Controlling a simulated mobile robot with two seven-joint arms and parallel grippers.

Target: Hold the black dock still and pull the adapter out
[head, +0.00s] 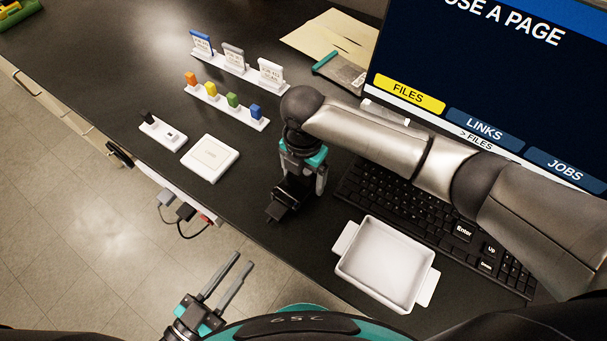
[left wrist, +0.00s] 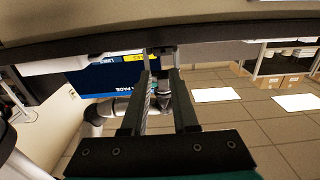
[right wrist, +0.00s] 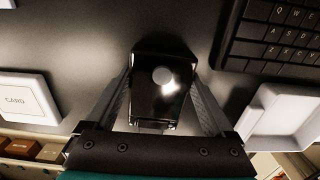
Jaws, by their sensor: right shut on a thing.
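My right gripper (head: 300,190) is shut on a glossy black block, apparently the black dock (head: 283,203), on the dark bench left of the keyboard. In the right wrist view the black dock (right wrist: 160,100) sits between the two fingers, with a bright round spot on its top. A dark part juts toward the lower left in the head view; I cannot tell whether it is the adapter. My left gripper (head: 242,262) is open and empty, off the bench's front edge. Its two fingers also show apart in the left wrist view (left wrist: 162,80).
A white tray (head: 354,283) and the keyboard (head: 410,215) lie right of the dock. A white card pad (head: 210,172) and racks of coloured pieces (head: 225,107) lie left. Plugs and cables (head: 185,212) hang at the front edge. The monitor (head: 480,70) stands behind.

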